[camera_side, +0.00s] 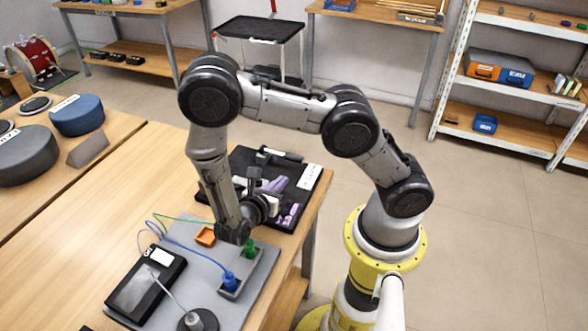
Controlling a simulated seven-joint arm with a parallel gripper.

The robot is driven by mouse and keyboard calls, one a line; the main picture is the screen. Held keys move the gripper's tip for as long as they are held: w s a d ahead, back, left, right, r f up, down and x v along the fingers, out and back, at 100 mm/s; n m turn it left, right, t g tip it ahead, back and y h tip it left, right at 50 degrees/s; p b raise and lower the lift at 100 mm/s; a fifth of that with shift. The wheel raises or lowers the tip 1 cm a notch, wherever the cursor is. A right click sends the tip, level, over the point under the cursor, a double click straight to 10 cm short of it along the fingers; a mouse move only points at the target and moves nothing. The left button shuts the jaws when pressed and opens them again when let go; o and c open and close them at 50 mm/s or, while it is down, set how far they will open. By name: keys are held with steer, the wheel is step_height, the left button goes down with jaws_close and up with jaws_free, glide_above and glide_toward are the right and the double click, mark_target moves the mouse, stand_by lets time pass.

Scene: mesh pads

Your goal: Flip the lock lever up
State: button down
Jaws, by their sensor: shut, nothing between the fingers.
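My gripper (256,187) reaches over the near part of a black board (312,190) at the table's right edge. It is small and partly hidden by my own wrist. It is shut, with nothing seen held in it. Purple parts (279,184) stand on the board just right of the gripper, and more purple pieces (290,214) lie nearer the front. A dark raised bar (280,155) is at the board's back. I cannot tell which part is the lock lever or whether my gripper touches it.
A grey mat (178,284) in front holds a black meter (146,284), an orange square (205,236), and a block with blue (230,280) and green (250,250) plugs. Wires run across the mat. The wooden tabletop (60,265) at front left is clear.

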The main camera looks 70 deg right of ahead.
mark_target(294, 176)
stand_by(0.3)
steer(key=x, duration=1)
steer(key=shift+a, duration=0.1)
steer(key=shift+r, duration=0.2)
